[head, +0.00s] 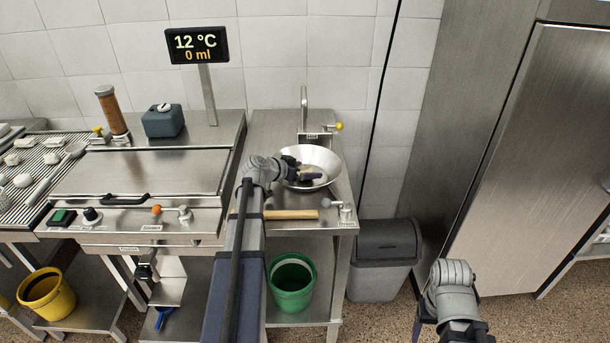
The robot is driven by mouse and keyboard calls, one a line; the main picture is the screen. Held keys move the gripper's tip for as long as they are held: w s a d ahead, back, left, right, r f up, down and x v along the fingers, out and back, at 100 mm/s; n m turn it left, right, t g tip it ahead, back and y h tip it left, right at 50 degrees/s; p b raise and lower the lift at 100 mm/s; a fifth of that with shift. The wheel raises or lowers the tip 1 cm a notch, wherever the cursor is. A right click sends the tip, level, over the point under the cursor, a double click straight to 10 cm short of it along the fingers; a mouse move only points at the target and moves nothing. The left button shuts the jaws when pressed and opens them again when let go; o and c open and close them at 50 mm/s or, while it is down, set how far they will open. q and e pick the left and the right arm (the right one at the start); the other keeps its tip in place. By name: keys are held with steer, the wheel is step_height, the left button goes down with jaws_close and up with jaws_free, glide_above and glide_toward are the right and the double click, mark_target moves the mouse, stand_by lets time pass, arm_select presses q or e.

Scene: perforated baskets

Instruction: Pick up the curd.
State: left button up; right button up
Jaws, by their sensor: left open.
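My left gripper (308,175) reaches over the round metal bowl (327,156) of the sink stand, with its dark fingers inside the rim. It is open. A small pale lump (313,170) shows at the fingers; it may be the curd, but the gripper partly covers it and I cannot tell whether they touch. My right arm is at the lower right, in front of the grey bin. Its gripper is largely hidden behind the wrist, with one dark fingertip showing.
A steel vat with a closed lid (140,172) stands left of the bowl. A wooden handle (291,214) lies at the counter's front edge. A slatted rack (30,190) with several white pieces is at the far left. A grey bin (386,243) stands right of the counter.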

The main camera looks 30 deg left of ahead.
mark_target(305, 167)
arm_select(q)
steer(key=shift+c, duration=0.4)
steer(key=c, duration=1.3)
steer(key=shift+r, duration=0.1)
step_height(305, 167, up, 10)
steer(key=p, duration=1)
